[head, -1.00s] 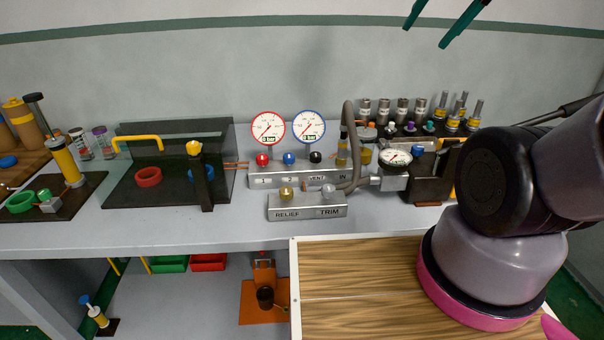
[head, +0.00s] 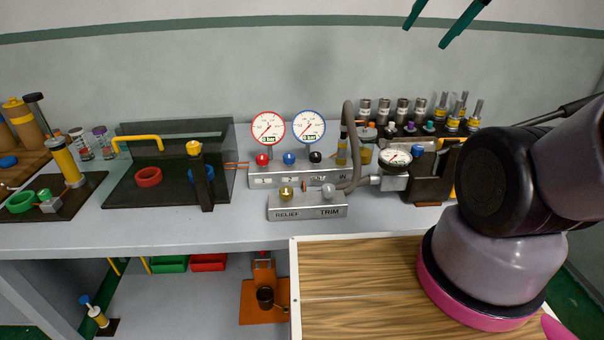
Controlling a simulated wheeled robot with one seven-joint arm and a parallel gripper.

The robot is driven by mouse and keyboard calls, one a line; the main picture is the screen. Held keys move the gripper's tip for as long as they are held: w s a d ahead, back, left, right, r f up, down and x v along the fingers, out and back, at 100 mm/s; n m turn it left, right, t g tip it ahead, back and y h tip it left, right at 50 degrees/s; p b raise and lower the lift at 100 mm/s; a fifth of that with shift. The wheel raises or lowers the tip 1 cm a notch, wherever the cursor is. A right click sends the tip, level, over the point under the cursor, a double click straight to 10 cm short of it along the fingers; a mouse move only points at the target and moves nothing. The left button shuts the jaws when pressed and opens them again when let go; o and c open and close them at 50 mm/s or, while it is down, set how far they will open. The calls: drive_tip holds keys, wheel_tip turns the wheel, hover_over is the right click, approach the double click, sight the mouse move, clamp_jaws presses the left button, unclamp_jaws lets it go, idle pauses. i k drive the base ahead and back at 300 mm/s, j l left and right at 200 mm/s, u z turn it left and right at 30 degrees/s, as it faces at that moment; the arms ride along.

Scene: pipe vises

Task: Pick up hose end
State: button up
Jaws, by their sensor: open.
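A grey hose (head: 349,125) arches up beside the blue-rimmed gauge and bends down behind the silver TRIM knob. Its lower run curves toward the metal block under the small dial gauge (head: 395,157). The hose's free end is too small and crowded to make out clearly near the manifold (head: 270,180). My gripper (head: 424,37) shows at the top right as two teal fingers, spread apart and empty. It is high above the bench, well clear of the hose.
A RELIEF/TRIM block (head: 290,212) stands in front of the manifold. Two round gauges (head: 268,128) rise behind it. A rack of fittings (head: 430,130) stands behind right. A dark clear-shielded station (head: 130,185) is at left. The bench front (head: 150,230) is mostly clear.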

sight(342, 140)
drive_tip(key=z, duration=0.5)
drive_tip(key=j+z, duration=0.15)
drive_tip(key=z, duration=0.8)
drive_tip(key=k+j+z, duration=0.15)
drive_tip(key=k+j, duration=0.45)
